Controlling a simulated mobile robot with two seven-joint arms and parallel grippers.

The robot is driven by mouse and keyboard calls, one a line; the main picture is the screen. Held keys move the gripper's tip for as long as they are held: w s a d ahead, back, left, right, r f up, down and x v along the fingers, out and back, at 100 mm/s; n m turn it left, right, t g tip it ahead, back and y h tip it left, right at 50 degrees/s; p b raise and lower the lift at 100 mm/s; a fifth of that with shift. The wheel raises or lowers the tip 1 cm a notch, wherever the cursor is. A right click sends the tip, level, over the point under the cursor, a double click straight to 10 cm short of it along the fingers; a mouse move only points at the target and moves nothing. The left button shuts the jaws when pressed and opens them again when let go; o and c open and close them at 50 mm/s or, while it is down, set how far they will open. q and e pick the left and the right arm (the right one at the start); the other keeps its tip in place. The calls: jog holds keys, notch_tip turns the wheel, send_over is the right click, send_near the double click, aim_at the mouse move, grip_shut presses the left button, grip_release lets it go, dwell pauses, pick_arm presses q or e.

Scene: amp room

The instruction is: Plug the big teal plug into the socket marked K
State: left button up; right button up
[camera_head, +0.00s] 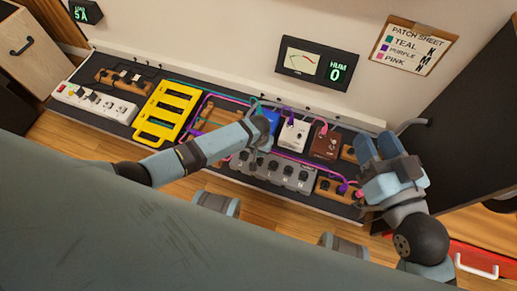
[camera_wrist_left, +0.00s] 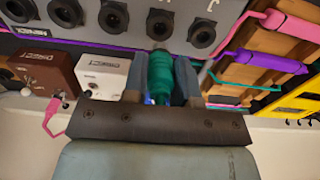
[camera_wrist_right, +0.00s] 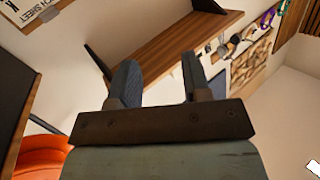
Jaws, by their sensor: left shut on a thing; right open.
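My left gripper (camera_wrist_left: 167,68) is shut on the big teal plug (camera_wrist_left: 160,78), which sits between its fingers in the left wrist view. The plug's tip points towards a grey socket box (camera_wrist_left: 135,45) with several round dark sockets. One socket (camera_wrist_left: 160,24) shows just beyond the tip; I cannot tell the gap. A letter like J shows on the box; I cannot make out a K. In the head view the grey box (camera_head: 272,173) lies below my left gripper, whose arm hides the plug. My right gripper (camera_head: 378,146) is open and empty, right of the board.
The pedal board carries a yellow rack (camera_head: 167,112), a white pedal (camera_head: 293,135), a brown pedal (camera_head: 326,146) and pink and purple cables. A patch sheet (camera_head: 412,48) on the wall lists teal with K.

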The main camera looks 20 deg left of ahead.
pick_arm(q)
jog(key=shift+f+b, duration=0.65)
jog(key=shift+f, duration=0.05)
jog(key=shift+f+b, duration=0.6)
jog(key=shift+b, duration=0.1)
jog(key=shift+f+b, duration=0.65)
jog(key=shift+b, duration=0.2)
jog(key=shift+f, duration=0.5)
pick_arm(e)
jog(key=shift+w+d+f+n+y, duration=0.15)
jog(key=shift+w+d+f+n, duration=0.1)
jog(key=shift+w+f+n, duration=0.3)
jog(key=shift+w+d+f+n+y, duration=0.15)
jog(key=shift+w+d+f+n, duration=0.15)
jog(key=shift+n, duration=0.35)
jog(key=shift+a, duration=0.1)
jog(key=shift+s+f, duration=0.1)
jog(key=shift+f, duration=0.05)
pick_arm(q)
jog(key=o, duration=1)
